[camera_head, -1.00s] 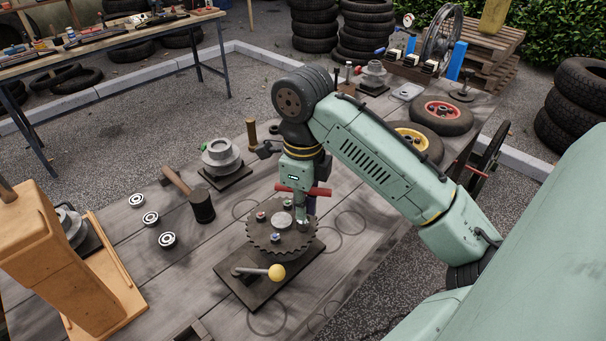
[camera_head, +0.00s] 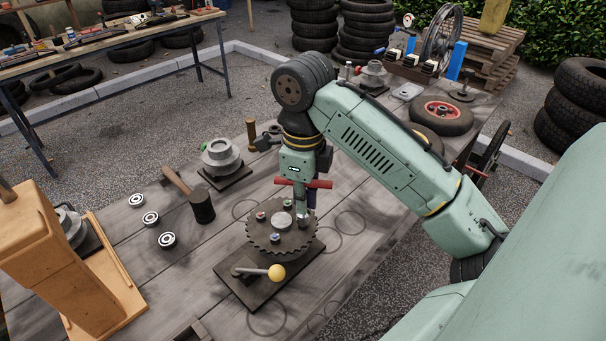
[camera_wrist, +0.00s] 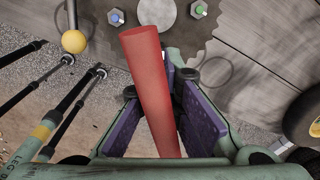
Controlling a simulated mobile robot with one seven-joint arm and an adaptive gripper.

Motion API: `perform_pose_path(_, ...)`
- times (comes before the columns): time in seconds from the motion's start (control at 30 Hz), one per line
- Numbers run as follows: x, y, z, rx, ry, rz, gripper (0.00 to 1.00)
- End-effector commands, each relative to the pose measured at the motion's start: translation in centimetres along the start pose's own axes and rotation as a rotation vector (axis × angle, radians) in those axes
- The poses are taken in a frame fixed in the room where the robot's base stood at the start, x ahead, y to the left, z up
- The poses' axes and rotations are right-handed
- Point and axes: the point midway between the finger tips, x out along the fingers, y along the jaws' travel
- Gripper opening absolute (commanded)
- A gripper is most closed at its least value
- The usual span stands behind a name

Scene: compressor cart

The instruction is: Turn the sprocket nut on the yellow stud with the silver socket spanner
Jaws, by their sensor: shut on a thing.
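The toothed sprocket (camera_head: 263,238) lies flat on a dark base plate (camera_head: 240,290) on the bench, with a round hub and nuts on studs around it. The spanner has a red crossbar (camera_head: 318,184) and a silver socket (camera_head: 303,220); the socket is upright at the sprocket's right side. My gripper (camera_head: 302,184) is shut on the red bar, which also shows between the purple finger pads in the wrist view (camera_wrist: 148,75). A blue-topped nut (camera_wrist: 116,17) and a green-topped nut (camera_wrist: 198,9) show there. No yellow stud is visible; whether the socket covers it, I cannot tell.
A lever with a yellow ball (camera_head: 276,272) sticks out at the plate's front. A hammer (camera_head: 201,206), bearing rings (camera_head: 167,239) and a flanged hub (camera_head: 221,160) lie left. A wooden stand (camera_head: 65,250) is far left. A red-rimmed wheel (camera_head: 443,112) lies at the back right.

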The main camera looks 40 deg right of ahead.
Motion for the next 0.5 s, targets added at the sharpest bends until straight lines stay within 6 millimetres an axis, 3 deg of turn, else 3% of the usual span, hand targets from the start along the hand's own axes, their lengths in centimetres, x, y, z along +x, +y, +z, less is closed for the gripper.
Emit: perform_pose_path(0.5, -2.7, 0.0, 0.0, 0.0, 0.0, -0.001, 0.0)
